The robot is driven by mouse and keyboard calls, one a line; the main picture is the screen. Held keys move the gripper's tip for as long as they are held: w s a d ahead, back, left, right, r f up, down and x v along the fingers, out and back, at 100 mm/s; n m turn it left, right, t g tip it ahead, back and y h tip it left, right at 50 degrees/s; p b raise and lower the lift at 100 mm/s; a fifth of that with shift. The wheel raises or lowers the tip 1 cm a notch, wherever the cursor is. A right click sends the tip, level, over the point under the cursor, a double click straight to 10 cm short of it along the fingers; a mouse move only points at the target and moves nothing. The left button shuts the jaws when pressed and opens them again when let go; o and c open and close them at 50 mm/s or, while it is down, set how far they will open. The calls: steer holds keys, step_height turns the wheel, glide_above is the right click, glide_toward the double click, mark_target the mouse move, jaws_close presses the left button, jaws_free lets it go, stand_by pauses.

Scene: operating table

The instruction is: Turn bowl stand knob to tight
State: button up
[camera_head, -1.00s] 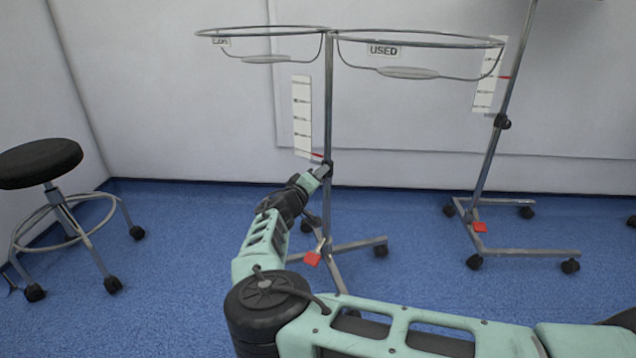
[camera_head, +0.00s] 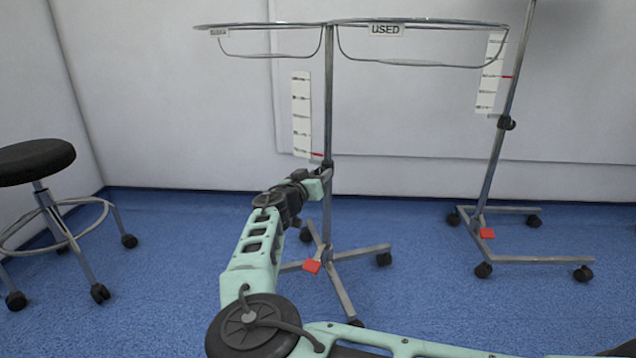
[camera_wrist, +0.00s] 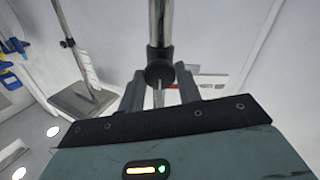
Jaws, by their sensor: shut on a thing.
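The bowl stand (camera_head: 329,110) is a metal pole on a wheeled base with two rings on top, one labelled USED. Its dark knob and collar (camera_head: 327,163) sit partway up the pole, below a white scale strip with a red mark. My gripper (camera_head: 325,174) reaches the pole from the left at knob height. In the wrist view, the black knob part (camera_wrist: 160,70) is between my two grey fingers (camera_wrist: 160,90), which are shut on it. A thin metal piece shows below it. The exact finger contact and the knob's tight or loose setting cannot be seen.
A second wheeled stand (camera_head: 497,165) with its own black collar stands to the right. A black round stool (camera_head: 35,162) is at the left.

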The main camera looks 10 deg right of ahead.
steer(key=shift+f, duration=0.1)
stand_by(0.3)
steer(key=o, duration=1)
steer(key=shift+c, duration=0.2)
steer(key=p+v, duration=0.7)
steer(key=v, duration=1)
steer(key=shift+s+a, duration=0.15)
steer(key=shift+a, duration=0.05)
steer(key=shift+d, duration=0.1)
